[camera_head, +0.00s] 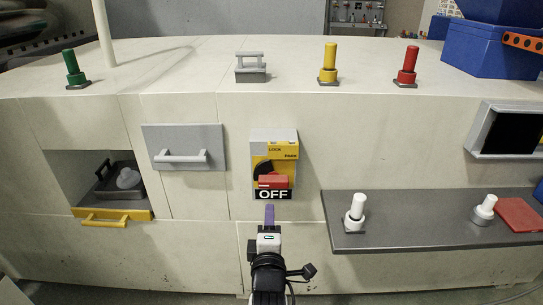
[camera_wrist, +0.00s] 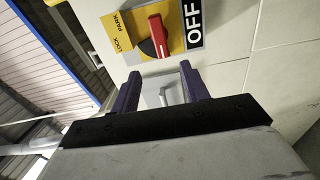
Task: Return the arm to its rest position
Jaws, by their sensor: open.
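My gripper (camera_head: 269,216) is in front of the pale cabinet, just below the switch panel in the head view. In the wrist view my gripper (camera_wrist: 160,88) shows two purple fingers spread apart with nothing between them. The yellow and grey switch panel (camera_head: 287,148) has a red and black rotary handle (camera_head: 272,181) and a black OFF label (camera_head: 272,195). In the wrist view the red handle (camera_wrist: 158,36) and OFF label (camera_wrist: 193,20) lie beyond the fingertips. The fingers appear apart from the handle.
A grey drawer (camera_head: 184,147) is left of the panel. A yellow-handled drawer (camera_head: 112,214) stands open at the left. A dark shelf (camera_head: 420,237) with white knobs juts out at the right. Green (camera_head: 74,68), yellow (camera_head: 329,63) and red (camera_head: 407,66) posts stand on top.

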